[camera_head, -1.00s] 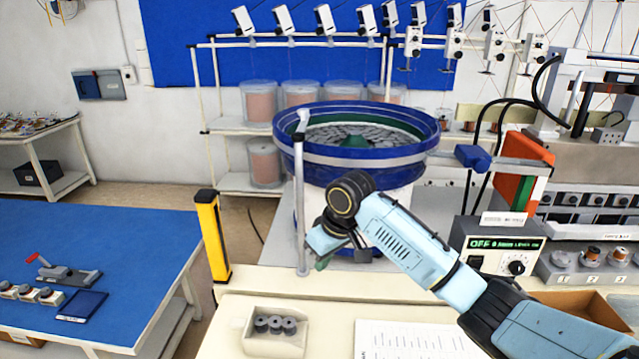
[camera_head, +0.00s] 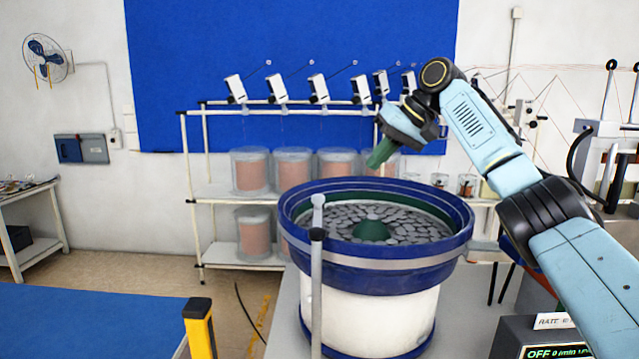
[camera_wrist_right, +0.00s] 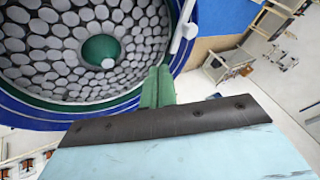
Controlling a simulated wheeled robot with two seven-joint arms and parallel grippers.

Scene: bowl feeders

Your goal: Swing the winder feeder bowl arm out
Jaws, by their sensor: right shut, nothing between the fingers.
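The feeder bowl (camera_head: 375,265) is blue with a steel band, on a white drum, and holds many grey discs around a green centre cone (camera_head: 371,229). A grey post (camera_head: 316,290) with a dark collar stands at its near left side. The short pale bowl arm (camera_head: 318,208) at its top overlaps the near rim in the head view; its exact heading is hard to tell. In the right wrist view a pale rod (camera_wrist_right: 184,32) crosses the rim. My right gripper (camera_head: 378,158) is shut and empty, raised above the bowl's far side; its green fingers show in the wrist view (camera_wrist_right: 158,87). My left gripper is not in view.
A rack (camera_head: 205,190) with several copper-coloured spools stands behind the bowl. A yellow post (camera_head: 200,328) is at the lower left, and a blue-topped table (camera_head: 80,322) lies left of it. A rate controller (camera_head: 545,345) sits at the lower right.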

